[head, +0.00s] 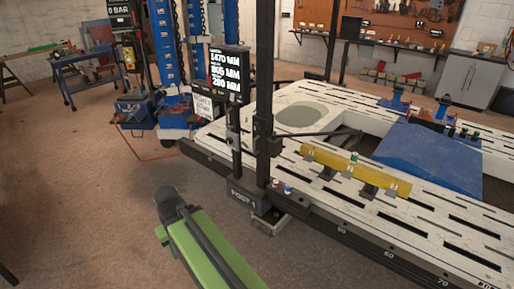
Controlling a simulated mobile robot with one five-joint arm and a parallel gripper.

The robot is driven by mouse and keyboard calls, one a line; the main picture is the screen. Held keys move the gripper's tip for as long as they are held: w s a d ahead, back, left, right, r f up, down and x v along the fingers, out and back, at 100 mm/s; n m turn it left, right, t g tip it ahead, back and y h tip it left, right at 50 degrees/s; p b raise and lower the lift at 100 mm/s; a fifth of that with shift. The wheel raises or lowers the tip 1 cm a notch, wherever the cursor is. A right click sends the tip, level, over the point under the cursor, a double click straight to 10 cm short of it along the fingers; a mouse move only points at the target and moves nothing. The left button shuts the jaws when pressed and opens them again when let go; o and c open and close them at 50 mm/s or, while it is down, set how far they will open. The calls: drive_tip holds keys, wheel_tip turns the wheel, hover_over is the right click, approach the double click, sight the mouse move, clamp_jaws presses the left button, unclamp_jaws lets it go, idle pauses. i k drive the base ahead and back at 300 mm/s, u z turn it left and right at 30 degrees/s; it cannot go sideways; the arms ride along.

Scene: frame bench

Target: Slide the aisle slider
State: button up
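A dark upright post (265,70) stands at the near edge of the bench, with a base labelled "POST 1" (243,199). A dark block (268,146) sits around the post at mid height, and a thin arm reaches right from it over the bench. A smaller dark fitting (233,139) is on the thinner upright to its left. No part is labelled as the aisle slider, so I cannot tell which one it is. My green arm comes up from the bottom edge, left of the post base and apart from it. Its dark end (167,202) shows no clear fingers or held thing.
The white slotted frame bench (310,93) fills the right side, carrying a yellow beam (352,170) and a blue panel (425,155). A numbered rail (350,240) runs along its near edge. A display (226,74) hangs left of the post.

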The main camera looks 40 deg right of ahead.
sight(264, 146)
drive_tip(key=z, duration=0.15)
drive_tip(key=i, duration=1)
drive_tip(key=u, duration=0.1)
